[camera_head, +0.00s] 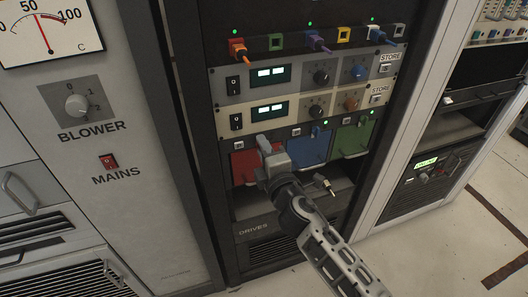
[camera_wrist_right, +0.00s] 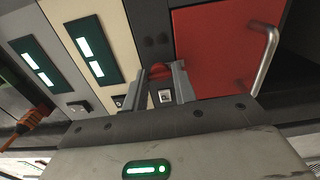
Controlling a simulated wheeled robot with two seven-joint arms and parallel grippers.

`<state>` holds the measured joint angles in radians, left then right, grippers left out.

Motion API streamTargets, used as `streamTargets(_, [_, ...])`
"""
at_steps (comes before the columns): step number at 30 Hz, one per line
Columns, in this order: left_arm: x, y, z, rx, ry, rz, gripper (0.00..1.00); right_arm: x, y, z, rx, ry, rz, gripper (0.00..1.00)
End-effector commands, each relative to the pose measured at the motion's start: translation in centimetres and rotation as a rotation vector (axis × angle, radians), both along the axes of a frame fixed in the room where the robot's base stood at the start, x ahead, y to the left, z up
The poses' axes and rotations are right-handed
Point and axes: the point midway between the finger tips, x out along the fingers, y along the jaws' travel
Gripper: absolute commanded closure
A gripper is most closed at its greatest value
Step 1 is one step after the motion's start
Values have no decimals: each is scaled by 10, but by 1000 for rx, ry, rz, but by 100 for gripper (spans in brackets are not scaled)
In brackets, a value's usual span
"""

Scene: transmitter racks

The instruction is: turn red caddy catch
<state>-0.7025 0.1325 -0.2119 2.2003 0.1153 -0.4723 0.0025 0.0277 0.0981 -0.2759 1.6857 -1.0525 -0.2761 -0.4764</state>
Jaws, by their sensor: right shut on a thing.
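The red caddy (camera_head: 243,168) sits in the left slot of a row of three caddies in the rack. Its front and silver handle (camera_wrist_right: 266,62) show large in the right wrist view (camera_wrist_right: 220,50). The red catch (camera_wrist_right: 160,71) is a small rounded piece beside the caddy front, partly hidden by the fingers. My right gripper (camera_head: 266,146) reaches to the top of the red caddy and hides the catch in the head view. In the right wrist view its two fingers (camera_wrist_right: 162,84) are closed on either side of the catch. My left gripper is not in view.
A blue caddy (camera_head: 308,148) and a green caddy (camera_head: 351,138) stand to the right. Above are two panels with green displays (camera_head: 270,75) and knobs, then a row with coloured plugs (camera_head: 238,48). A small loose connector (camera_head: 325,185) shows below the blue caddy.

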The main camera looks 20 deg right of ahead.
Motion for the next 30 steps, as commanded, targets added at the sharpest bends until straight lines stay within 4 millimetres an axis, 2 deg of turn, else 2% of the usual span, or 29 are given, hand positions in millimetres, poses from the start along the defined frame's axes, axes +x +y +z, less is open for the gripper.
streamTargets(20, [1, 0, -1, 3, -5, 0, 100, 0, 0, -1, 65, 4, 0, 96])
streamTargets(21, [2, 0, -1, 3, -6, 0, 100, 0, 0, -1, 65, 4, 0, 67])
streamTargets(23, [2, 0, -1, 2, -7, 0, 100, 0, 0, -1, 64, 4, 0, 51])
streamTargets(30, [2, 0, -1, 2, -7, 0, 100, 0, 0, 0, 63, 3, 0, 51])
